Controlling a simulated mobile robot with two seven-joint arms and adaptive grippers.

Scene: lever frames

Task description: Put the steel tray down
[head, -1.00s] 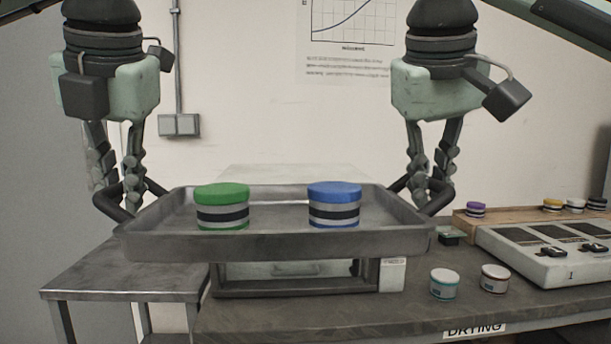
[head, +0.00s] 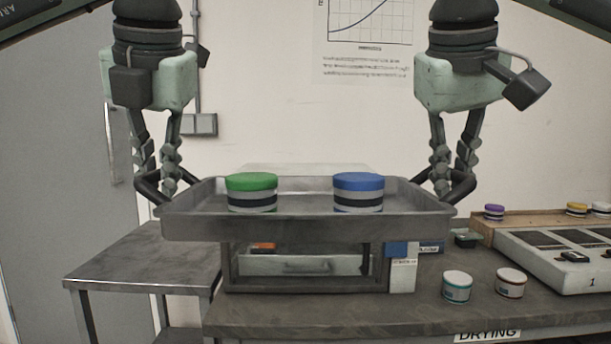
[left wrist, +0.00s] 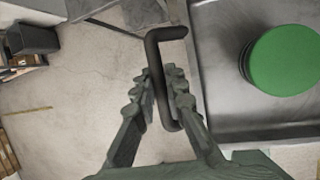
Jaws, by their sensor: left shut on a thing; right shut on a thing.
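The steel tray (head: 300,228) is held level in the air in the head view, in front of a shelf-like frame on the bench. A green-lidded jar (head: 251,193) and a blue-lidded jar (head: 358,193) stand upright in it. My left gripper (head: 160,190) is shut on the tray's left handle. In the left wrist view the fingers (left wrist: 165,95) close around the dark bar handle (left wrist: 154,60), beside the green lid (left wrist: 284,60). My right gripper (head: 450,190) is shut on the tray's right handle. The tray hides part of the frame behind it.
A bare metal side table (head: 140,262) stands at the left. The bench (head: 330,318) carries the metal frame (head: 300,285), two small jars (head: 457,287) (head: 510,283), and a white device (head: 560,262) at the right. A wooden rack with small jars stands behind the device.

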